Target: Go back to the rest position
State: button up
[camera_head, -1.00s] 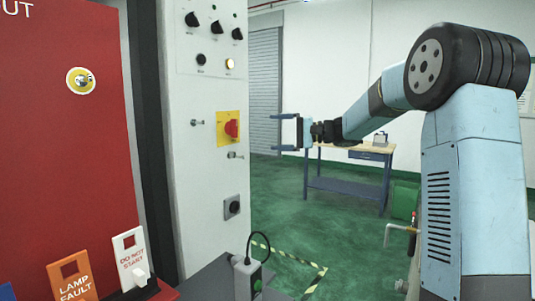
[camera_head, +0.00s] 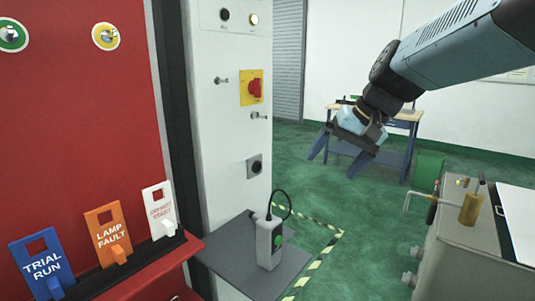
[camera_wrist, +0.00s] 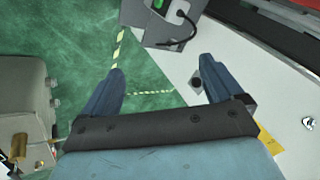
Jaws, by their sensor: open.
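My gripper (camera_head: 340,150) hangs from my arm at the upper right of the head view, in front of the blue workbench, with its two fingers pointing down and apart. In the wrist view my gripper (camera_wrist: 162,88) shows both blue fingers spread wide with nothing between them. It touches nothing that I can see. Beyond the fingers the wrist view shows green floor, the white cabinet face and part of the grey shelf.
A white cabinet (camera_head: 228,140) with a red switch (camera_head: 255,90) stands left of my gripper. A grey device (camera_head: 268,245) stands on a grey shelf (camera_head: 235,265). Tags hang on a red panel (camera_head: 80,120). A metal tank (camera_head: 455,250) stands right. Green floor (camera_head: 320,190) lies open between.

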jog(key=s+d+f+n+t+h, duration=0.1)
jog(key=s+d+f+h, duration=0.3)
jog(key=s+d, duration=0.5)
jog(key=s+t, duration=0.1)
jog(key=s, duration=0.1)
jog(key=shift+s+f+h, duration=0.3)
jog(key=shift+s, duration=0.1)
jog(key=shift+c, duration=0.2)
dwell(1.0)
